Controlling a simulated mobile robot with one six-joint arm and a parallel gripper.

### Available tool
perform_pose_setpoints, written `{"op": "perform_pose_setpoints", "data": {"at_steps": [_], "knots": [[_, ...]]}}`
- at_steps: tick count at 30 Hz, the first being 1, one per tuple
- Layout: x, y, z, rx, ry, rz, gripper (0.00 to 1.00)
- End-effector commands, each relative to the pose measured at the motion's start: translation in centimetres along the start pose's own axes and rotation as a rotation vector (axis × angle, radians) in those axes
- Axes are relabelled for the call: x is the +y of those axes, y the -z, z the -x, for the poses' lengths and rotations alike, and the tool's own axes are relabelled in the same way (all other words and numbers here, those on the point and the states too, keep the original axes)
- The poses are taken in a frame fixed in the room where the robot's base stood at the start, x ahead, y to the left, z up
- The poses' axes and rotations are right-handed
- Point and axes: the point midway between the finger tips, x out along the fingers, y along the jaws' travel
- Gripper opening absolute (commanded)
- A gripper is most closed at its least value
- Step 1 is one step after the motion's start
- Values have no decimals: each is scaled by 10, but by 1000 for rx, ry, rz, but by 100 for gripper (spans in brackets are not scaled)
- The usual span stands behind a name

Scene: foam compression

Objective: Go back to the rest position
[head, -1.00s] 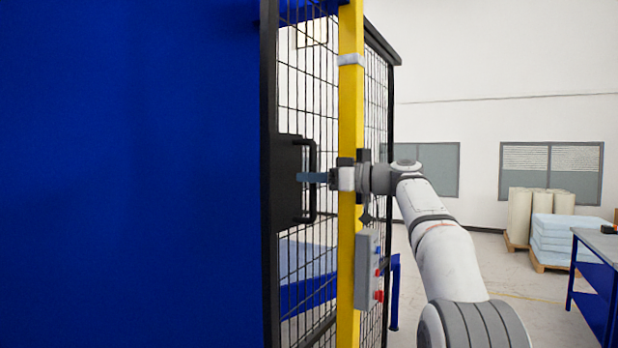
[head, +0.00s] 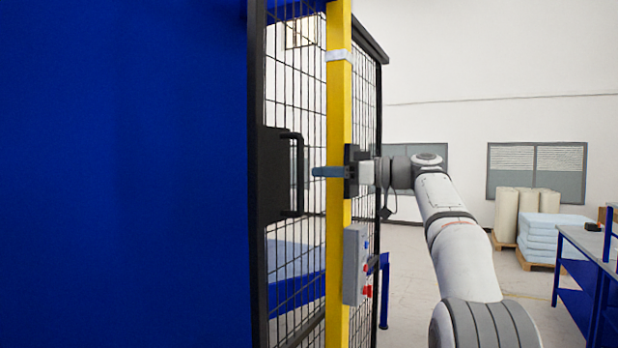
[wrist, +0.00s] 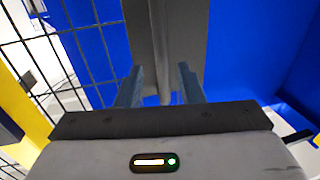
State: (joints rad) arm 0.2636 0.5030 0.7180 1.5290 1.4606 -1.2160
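My gripper (head: 316,172) is beside the yellow post in the head view, its blue-grey fingers pointing left. It is a short gap to the right of the black door handle (head: 298,176). In the wrist view my gripper (wrist: 160,86) has its two fingers spread apart, with nothing held. The grey handle bar (wrist: 164,60) and its plate (wrist: 187,35) appear beyond and between the fingers. My arm reaches in from the lower right. The rest position is not marked in view.
A yellow post (head: 338,110) and black mesh fence (head: 295,90) stand close to my gripper. A control box with buttons (head: 356,262) is below it. A large blue panel (head: 120,170) fills the left. A blue workbench (head: 585,240) and foam stack (head: 545,235) are at right.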

Motion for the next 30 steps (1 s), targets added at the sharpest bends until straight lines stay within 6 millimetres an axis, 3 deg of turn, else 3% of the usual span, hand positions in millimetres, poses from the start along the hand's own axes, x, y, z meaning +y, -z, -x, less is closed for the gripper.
{"op": "perform_pose_setpoints", "data": {"at_steps": [6,21,26,30], "knots": [[0,0,15,-1,-1,1,34],[-4,-5,11,-31,-19,-41,34],[-22,-38,2,-165,-104,-216,34],[-53,-89,1,-334,-227,-410,34]]}}
